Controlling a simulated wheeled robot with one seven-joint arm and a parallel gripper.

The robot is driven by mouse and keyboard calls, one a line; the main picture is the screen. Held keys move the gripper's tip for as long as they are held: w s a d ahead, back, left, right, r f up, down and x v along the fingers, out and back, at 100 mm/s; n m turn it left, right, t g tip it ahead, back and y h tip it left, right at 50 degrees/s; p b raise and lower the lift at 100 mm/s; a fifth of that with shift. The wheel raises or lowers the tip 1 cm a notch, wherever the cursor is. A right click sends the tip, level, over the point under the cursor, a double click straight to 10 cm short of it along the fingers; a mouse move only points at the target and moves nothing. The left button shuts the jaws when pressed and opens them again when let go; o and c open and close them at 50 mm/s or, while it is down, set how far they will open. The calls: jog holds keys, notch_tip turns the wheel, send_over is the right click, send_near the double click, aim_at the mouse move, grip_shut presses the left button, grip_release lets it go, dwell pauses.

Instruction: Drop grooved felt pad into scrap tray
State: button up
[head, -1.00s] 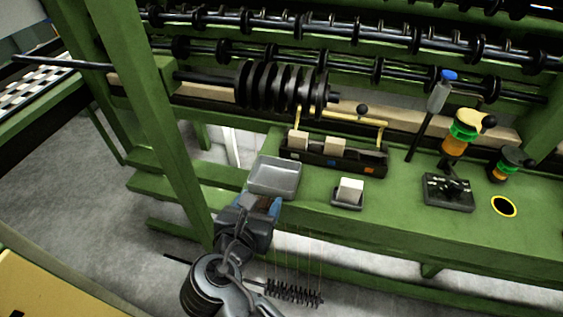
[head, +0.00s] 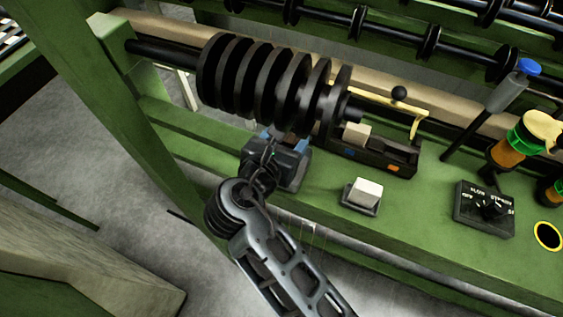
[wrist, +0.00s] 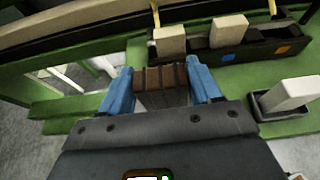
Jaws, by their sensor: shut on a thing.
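The grooved felt pad (wrist: 160,78) is brown with ridges along its top. In the wrist view it sits between the two blue fingers of my gripper (wrist: 160,90), which is shut on it. In the head view my gripper (head: 282,142) is over the left part of the green bench, just in front of the black discs; the pad is hidden there.
Black discs (head: 275,80) on a rod hang close behind my gripper. To the right are a dark two-block bin (head: 400,168), a white block (head: 367,190) in a small dish, and a black control box (head: 485,210). A green post (head: 140,120) stands left.

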jog(key=shift+f+b, duration=2.35)
jog(key=shift+b, duration=0.45)
jog(key=shift+r, duration=0.1)
jog(key=o, duration=1.1)
jog(key=v, duration=0.7)
jog(key=shift+s+a, duration=0.15)
jog(key=shift+s, duration=0.2)
jog(key=shift+r, duration=0.15)
